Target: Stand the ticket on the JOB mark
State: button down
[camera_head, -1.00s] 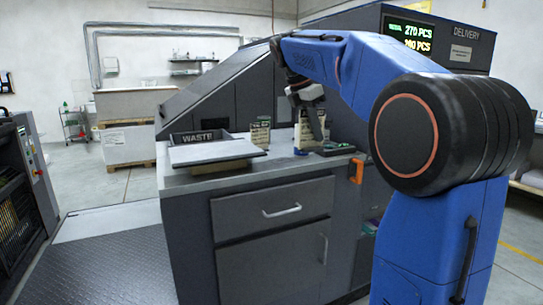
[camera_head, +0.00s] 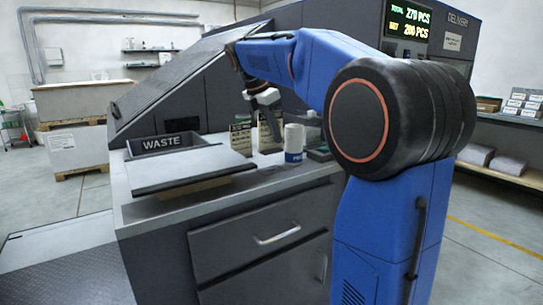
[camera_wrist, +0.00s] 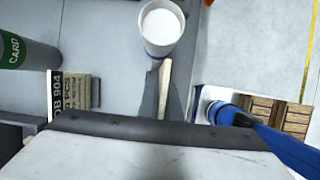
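The ticket (camera_head: 265,136) is a cream card with dark print, upright on or just above the counter; I cannot tell if its bottom edge touches. My gripper (camera_head: 272,128) comes down on it from above. In the wrist view the ticket shows as a thin cream edge (camera_wrist: 166,80) between the two dark fingers (camera_wrist: 164,98), which look closed on it. A similar upright card (camera_head: 240,138) stands to its left; in the wrist view its panel (camera_wrist: 62,92) reads about "OB 904". I cannot make out a separate JOB mark on the counter.
A white cup (camera_head: 293,145) with a blue band stands just right of the ticket. A pale board (camera_head: 190,163) and the WASTE bin (camera_head: 160,142) lie to the left. A green-banded CARD cylinder (camera_wrist: 22,50) shows in the wrist view. The grey counter (camera_head: 285,176) has bare room in front.

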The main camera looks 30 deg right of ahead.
aim_at(273, 148)
jog(key=shift+f, duration=3.05)
jog(key=c, duration=2)
grip_release()
jog(key=shift+f, duration=0.1)
jog(key=v, duration=1.2)
